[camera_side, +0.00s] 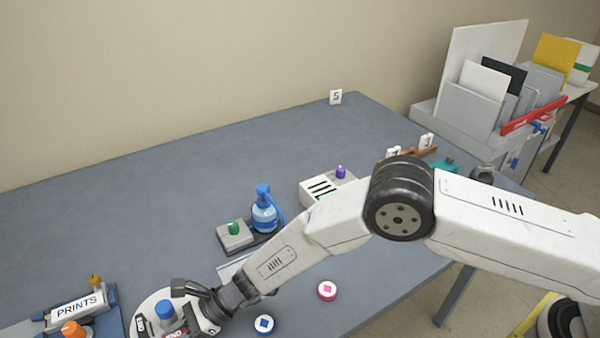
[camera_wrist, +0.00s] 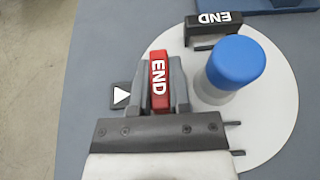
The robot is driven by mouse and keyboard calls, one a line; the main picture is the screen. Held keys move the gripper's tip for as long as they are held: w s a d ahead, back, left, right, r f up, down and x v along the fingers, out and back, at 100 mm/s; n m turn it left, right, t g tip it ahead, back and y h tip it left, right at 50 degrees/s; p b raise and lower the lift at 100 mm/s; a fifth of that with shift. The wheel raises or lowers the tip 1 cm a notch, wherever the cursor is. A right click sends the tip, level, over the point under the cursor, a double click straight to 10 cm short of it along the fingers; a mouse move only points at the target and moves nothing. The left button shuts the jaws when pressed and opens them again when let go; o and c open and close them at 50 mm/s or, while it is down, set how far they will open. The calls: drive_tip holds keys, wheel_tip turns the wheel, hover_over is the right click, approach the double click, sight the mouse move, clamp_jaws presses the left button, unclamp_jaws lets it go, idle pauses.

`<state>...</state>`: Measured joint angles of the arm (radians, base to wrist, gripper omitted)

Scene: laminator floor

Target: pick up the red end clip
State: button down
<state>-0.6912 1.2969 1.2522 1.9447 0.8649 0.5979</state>
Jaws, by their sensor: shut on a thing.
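The red end clip (camera_wrist: 159,80), marked END in white, sits between the fingers of my gripper (camera_wrist: 157,92) in the wrist view. The fingers are shut on it, over the left edge of a white round plate (camera_wrist: 268,125). I cannot tell whether the clip touches the plate or is raised. In the side view my gripper (camera_side: 190,322) is low at the bottom left over the same plate, and the clip is mostly hidden there. A black END clip (camera_wrist: 214,30) stands on the plate beyond the red one.
A blue-capped post (camera_wrist: 230,68) stands on the plate close right of my gripper. The PRINTS holder (camera_side: 80,305) is left of the plate. A blue bottle (camera_side: 264,212) and a green-knobbed box (camera_side: 235,236) stand behind. The table's left rear is clear.

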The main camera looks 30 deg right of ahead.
drive_tip(key=shift+r, duration=0.1)
drive_tip(key=shift+r, duration=0.9)
drive_tip(key=s+d+r, duration=0.9)
drive_tip(key=s+r, duration=0.1)
drive_tip(key=r, duration=0.1)
drive_tip(key=shift+d, duration=0.35)
drive_tip(key=shift+d, duration=0.1)
idle(0.5)
